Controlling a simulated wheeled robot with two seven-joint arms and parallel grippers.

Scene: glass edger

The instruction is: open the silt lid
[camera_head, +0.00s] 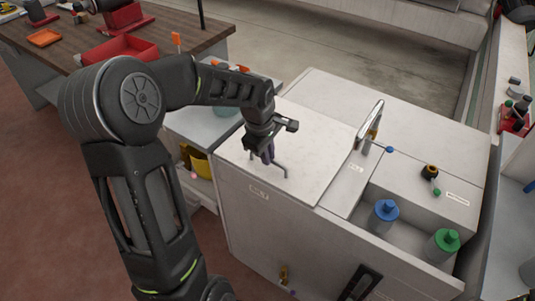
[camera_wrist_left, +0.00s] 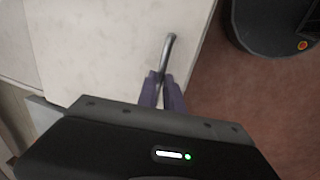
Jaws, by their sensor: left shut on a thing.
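The silt lid (camera_head: 300,128) is a pale flat panel on the left part of the white cabinet top and appears to lie flat. It also shows in the left wrist view (camera_wrist_left: 100,40). A thin grey bar handle (camera_head: 284,169) stands near its front edge. My left gripper (camera_head: 268,160) is over the lid's front left part, shut on the handle. In the left wrist view the purple fingers (camera_wrist_left: 163,90) close around the handle (camera_wrist_left: 168,50). My right gripper is not in view.
A wooden bench (camera_head: 185,30) with a red bin (camera_head: 120,50) is at the back left. Reddish floor (camera_head: 40,190) is open at left.

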